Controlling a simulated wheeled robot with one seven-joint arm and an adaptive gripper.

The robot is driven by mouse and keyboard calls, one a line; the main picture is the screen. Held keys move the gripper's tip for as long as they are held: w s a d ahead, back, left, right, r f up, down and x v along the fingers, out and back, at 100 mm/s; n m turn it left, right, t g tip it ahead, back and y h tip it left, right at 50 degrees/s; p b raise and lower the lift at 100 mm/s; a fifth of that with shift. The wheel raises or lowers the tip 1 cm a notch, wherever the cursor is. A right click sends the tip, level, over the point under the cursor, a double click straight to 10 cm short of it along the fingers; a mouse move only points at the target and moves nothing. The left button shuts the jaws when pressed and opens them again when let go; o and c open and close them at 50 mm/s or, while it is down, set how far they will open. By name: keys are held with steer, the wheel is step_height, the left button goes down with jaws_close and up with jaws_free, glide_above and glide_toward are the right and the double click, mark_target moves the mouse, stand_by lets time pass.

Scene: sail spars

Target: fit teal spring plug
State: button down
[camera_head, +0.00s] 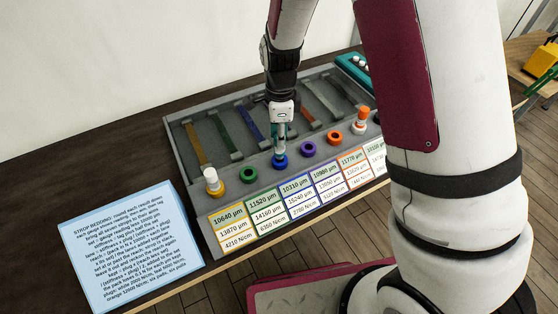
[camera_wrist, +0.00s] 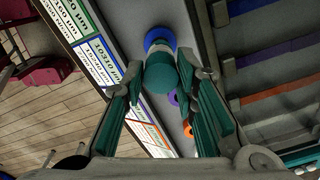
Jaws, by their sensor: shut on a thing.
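The teal spring plug (camera_wrist: 162,76) is between the fingertips of my gripper (camera_wrist: 165,88) in the wrist view. My gripper (camera_head: 281,130) is shut on it and points down at the blue ring socket (camera_head: 280,162) in the head view. The plug's pale lower part meets the blue ring (camera_wrist: 158,38) in the wrist view. I cannot tell whether it is seated in the ring or just above it. The fingers hide most of the plug in the head view.
A grey rack (camera_head: 197,198) holds coloured strips and a row of rings. A white plug (camera_head: 211,176) stands in the yellow ring, and an orange-and-white plug (camera_head: 361,115) stands to the right. Label cards (camera_head: 296,201) line the front. A blue instruction sign (camera_head: 130,247) stands left.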

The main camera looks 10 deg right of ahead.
steer(key=shift+f, duration=0.8)
steer(key=shift+f, duration=0.35)
steer(key=shift+f, duration=0.4)
steer(key=c, duration=1.2)
jaws_free()
steer(key=shift+r, duration=0.1)
step_height(320, 180, up, 12)
steer(key=shift+f, duration=0.1)
